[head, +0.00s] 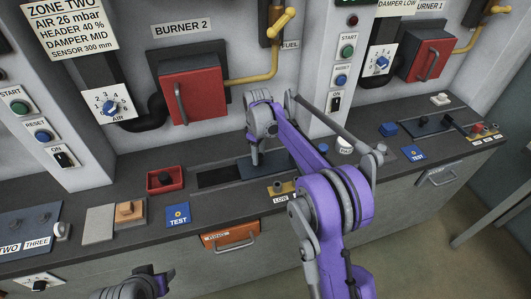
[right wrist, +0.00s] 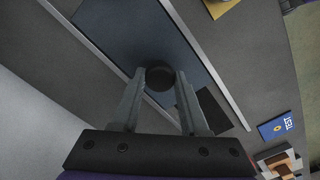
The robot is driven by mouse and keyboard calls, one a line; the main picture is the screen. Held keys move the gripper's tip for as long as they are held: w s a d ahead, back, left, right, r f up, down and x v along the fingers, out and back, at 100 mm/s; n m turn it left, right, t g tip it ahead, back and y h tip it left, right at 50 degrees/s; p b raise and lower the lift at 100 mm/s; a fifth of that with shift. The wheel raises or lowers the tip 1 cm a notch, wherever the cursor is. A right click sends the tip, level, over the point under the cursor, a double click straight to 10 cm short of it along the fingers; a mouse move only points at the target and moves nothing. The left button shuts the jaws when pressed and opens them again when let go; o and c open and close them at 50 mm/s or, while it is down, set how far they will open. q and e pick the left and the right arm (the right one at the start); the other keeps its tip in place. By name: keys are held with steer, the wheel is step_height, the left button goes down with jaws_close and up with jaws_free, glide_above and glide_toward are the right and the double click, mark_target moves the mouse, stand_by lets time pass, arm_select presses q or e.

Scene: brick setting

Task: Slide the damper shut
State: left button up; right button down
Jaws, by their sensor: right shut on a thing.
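The damper is a blue-grey sliding plate (head: 278,164) in a slot on the counter under BURNER 2. A dark opening (head: 217,177) shows at the left end of the slot. In the right wrist view, the plate (right wrist: 130,28) lies between two pale rails, with the dark opening (right wrist: 222,112) beyond its edge. My right gripper (head: 255,163) reaches down onto the plate. Its fingers are shut on a round black knob (right wrist: 160,78), which the gripper hides in the head view. My left gripper (head: 165,278) is low at the bottom left, away from the damper; its fingers are unclear.
A similar slide (head: 430,125) is at far right. An orange drawer (head: 231,236) is below.

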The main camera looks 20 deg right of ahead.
steer(key=a, duration=1.7)
steer(key=shift+s+a, duration=0.15)
steer(key=shift+s, duration=0.2)
steer(key=c, duration=0.8)
jaws_free()
steer(key=shift+a, duration=0.1)
steer(key=o, duration=0.4)
steer(key=shift+r, duration=0.25)
step_height(320, 180, up, 10)
steer(key=shift+r+p, duration=0.2)
steer(key=shift+p, duration=0.35)
